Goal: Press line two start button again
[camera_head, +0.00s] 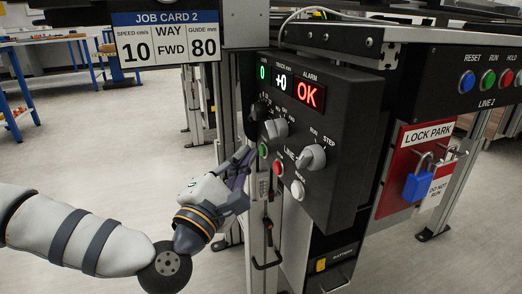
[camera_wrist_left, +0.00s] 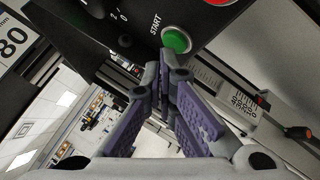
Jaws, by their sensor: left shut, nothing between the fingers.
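The black line 2 control box (camera_head: 345,140) hangs at the centre of the head view. Its green start button (camera_head: 263,150) sits on the left of the face, and it also shows in the left wrist view, labelled START (camera_wrist_left: 176,40). My left gripper (camera_head: 245,155) is shut and empty, with its fingertips just left of and close to the green button. In the wrist view the closed fingertips (camera_wrist_left: 164,68) lie just below the button; I cannot tell whether they touch it. My right gripper is in neither view.
A red stop button (camera_head: 277,167), a white button (camera_head: 298,189) and selector knobs (camera_head: 313,157) crowd the same face. The displays read 0, +0 and OK. A job card (camera_head: 166,38) hangs at upper left. A blue padlock (camera_head: 417,186) hangs on the red lock park board (camera_head: 388,192).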

